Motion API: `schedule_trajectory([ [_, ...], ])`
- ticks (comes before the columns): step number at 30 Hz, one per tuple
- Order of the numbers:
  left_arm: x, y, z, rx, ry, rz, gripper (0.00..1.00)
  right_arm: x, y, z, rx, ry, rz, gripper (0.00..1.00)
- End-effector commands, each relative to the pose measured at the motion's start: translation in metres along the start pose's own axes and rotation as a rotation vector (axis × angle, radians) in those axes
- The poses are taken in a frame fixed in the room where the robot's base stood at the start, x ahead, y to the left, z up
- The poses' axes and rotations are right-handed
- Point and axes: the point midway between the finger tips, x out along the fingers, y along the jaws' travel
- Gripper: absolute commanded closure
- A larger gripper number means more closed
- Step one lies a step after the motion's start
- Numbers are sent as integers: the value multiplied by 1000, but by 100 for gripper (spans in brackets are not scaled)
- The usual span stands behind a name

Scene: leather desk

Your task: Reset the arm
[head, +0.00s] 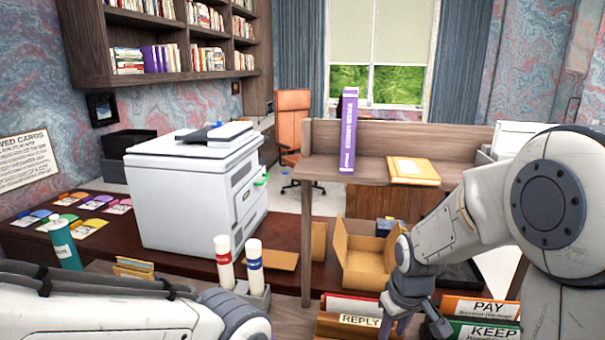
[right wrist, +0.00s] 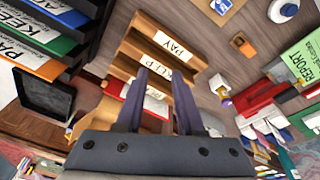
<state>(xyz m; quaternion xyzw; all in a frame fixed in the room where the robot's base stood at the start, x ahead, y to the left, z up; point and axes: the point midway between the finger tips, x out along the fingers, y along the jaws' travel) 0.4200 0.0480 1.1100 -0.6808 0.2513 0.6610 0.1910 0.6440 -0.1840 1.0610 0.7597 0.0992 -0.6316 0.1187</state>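My right arm comes in from the right in the head view and bends down toward the front of the desk. My right gripper (head: 403,325) points down near the sorter with the REPLY label (head: 358,321), partly cut off by the bottom edge. In the right wrist view the gripper (right wrist: 163,75) has its two dark fingers apart with nothing held between them. Behind them is a wooden sorter (right wrist: 150,45) with a PAY label. My left arm lies across the lower left of the head view; its gripper is not visible.
A white printer (head: 190,190) stands left of centre. Two white bottles (head: 224,262) stand before it. An open cardboard box (head: 368,255) is behind my right gripper. A purple book (head: 348,130) stands on the wooden shelf (head: 440,178), beside a yellow envelope (head: 413,170). PAY and KEEP folders (head: 490,308) are at lower right.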

Motion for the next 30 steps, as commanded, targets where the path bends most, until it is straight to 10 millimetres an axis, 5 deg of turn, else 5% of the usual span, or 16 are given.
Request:
schedule_trajectory([
  [10, 0, 0, 0, 0, 0, 0, 50, -8, -26, 87, 314, 50, 9, 63],
  [19, 0, 0, 0, 0, 0, 0, 50, -40, -108, 95, 58, -8, -71, 63],
  [24, 0, 0, 0, 0, 0, 0, 50, -64, -156, 120, -124, -58, -120, 63],
  [30, 0, 0, 0, 0, 0, 0, 50, -86, -190, 153, -289, -110, -158, 63],
])
